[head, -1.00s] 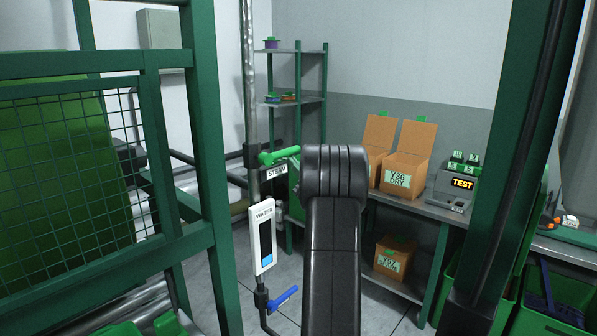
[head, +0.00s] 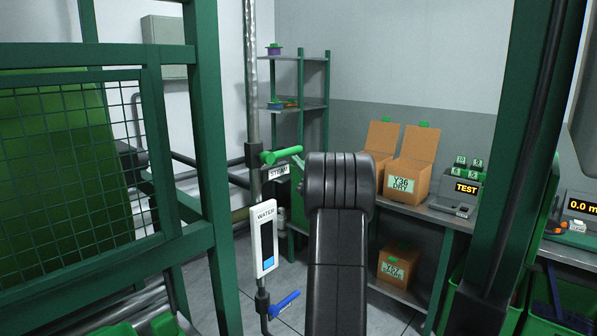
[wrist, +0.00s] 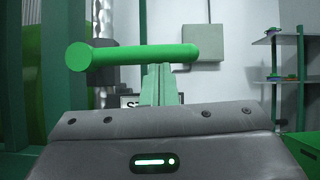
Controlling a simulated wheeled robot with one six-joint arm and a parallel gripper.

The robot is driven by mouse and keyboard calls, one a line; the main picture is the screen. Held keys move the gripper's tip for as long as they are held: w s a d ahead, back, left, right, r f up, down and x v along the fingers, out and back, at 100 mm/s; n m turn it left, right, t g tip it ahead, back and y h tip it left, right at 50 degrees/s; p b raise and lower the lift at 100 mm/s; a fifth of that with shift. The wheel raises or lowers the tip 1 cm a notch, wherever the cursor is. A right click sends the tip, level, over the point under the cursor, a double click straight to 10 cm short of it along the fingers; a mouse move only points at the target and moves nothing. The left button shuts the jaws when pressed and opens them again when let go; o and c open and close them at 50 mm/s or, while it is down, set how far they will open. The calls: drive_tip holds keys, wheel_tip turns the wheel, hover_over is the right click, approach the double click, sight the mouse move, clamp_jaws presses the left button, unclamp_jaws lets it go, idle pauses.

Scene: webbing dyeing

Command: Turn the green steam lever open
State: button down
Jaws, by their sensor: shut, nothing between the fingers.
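The green steam lever (head: 282,156) is a round bar on the vertical pipe, above the STEAM label (head: 278,172). In the wrist view the lever (wrist: 135,57) lies nearly level across the upper middle, its round end to the left. My gripper (wrist: 159,70) is shut and empty, with its narrow fingertips at the lever's lower edge. I cannot tell whether they touch it. In the head view my dark arm hides most of the gripper, and only a pale green sliver of it shows beside the lever.
Below on the same pipe are a white WATER gauge (head: 264,238) and a blue lever (head: 284,304). A green frame with mesh (head: 205,180) stands at left, and a green post (head: 510,170) at right. Cardboard boxes (head: 412,165) sit on a bench behind my arm.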

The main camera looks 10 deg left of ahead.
sight(300, 146)
drive_tip(key=shift+w+d+r+n+g+y+b, duration=0.15)
drive_tip(key=shift+n+g+b, duration=0.25)
drive_tip(key=shift+b, duration=0.95)
drive_tip(key=shift+s+a+n+g+y+b, duration=0.1)
drive_tip(key=shift+n+g+y+b, duration=0.25)
drive_tip(key=shift+b, duration=1)
drive_tip(key=shift+w+d+r+n+g+b, duration=0.1)
drive_tip(key=shift+n+g+b, duration=0.25)
drive_tip(key=shift+b, duration=1)
drive_tip(key=shift+r+n+g+y+b, duration=0.15)
drive_tip(key=shift+r+n+g+b, duration=0.65)
drive_tip(key=shift+n+b, duration=0.7)
drive_tip(key=shift+r+n+g+y+b, duration=0.1)
drive_tip(key=shift+r+n+g+b, duration=0.8)
drive_tip(key=shift+b, duration=0.95)
drive_tip(key=shift+r+n+g+y+b, duration=0.15)
drive_tip(key=shift+r+n+g+b, duration=0.6)
drive_tip(key=shift+n+b, duration=0.95)
drive_tip(key=s+a+r+n+g+h+b, duration=0.1)
drive_tip(key=s+a+r+n+g, duration=0.2)
drive_tip(key=r, duration=0.4)
drive_tip(key=shift+s+a+n+g+b, duration=0.35)
drive_tip(key=shift+s+n+g, duration=0.3)
drive_tip(key=shift+s+n, duration=0.6)
drive_tip(key=shift+w, duration=0.15)
drive_tip(key=shift+d, duration=0.1)
